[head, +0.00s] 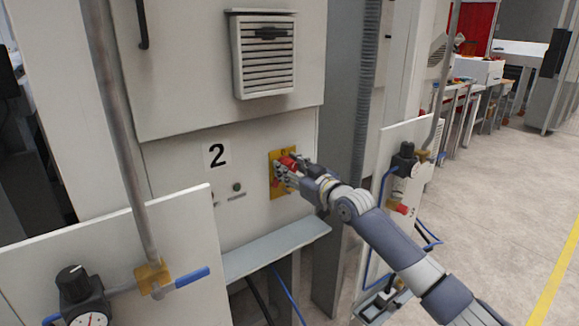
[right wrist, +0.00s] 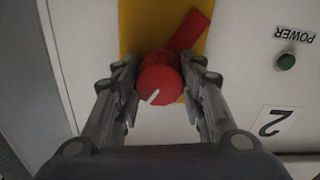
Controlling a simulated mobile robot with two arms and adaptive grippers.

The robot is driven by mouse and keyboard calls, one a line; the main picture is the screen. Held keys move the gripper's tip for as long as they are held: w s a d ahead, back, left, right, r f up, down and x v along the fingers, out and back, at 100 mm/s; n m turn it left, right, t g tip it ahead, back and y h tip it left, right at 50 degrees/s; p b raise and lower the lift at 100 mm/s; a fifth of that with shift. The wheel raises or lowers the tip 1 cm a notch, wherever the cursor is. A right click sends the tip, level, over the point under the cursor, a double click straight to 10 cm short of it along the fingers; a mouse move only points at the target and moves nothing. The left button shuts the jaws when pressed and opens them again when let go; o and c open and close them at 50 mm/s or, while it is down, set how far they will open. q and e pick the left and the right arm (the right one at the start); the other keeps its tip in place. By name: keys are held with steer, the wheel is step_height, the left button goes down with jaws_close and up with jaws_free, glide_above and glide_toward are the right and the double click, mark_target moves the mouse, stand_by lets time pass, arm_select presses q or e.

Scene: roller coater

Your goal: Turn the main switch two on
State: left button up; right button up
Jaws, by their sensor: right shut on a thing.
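The main switch two is a red rotary knob (right wrist: 160,80) with a white line on its face and a red bar behind it slanting to the upper right in the right wrist view. It sits on a yellow plate (head: 275,186) on the cabinet front, right of the black number 2 label (head: 217,155). My right gripper (head: 288,170) is at the knob, with one finger on each side, shut on it. In the head view the fingers hide part of the knob. My left gripper is not in view.
A green button (right wrist: 285,61) marked POWER, upside down in the right wrist view, is beside the yellow plate. A grey ledge (head: 275,248) juts out below the switch. Panels with a black regulator (head: 78,287) and a blue valve lever (head: 187,278) stand in front at the left.

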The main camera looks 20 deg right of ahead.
steer(key=m, duration=0.5)
steer(key=shift+m+p, duration=0.3)
steer(key=shift+p, duration=0.1)
steer(key=m+p, duration=0.1)
steer(key=m, duration=0.5)
steer(key=shift+p, duration=0.3)
steer(key=shift+m, duration=0.4)
steer(key=o, duration=1)
steer(key=shift+d, duration=0.1)
steer(key=shift+o, duration=0.2)
steer(key=shift+f, duration=0.1)
steer(key=v, duration=1.2)
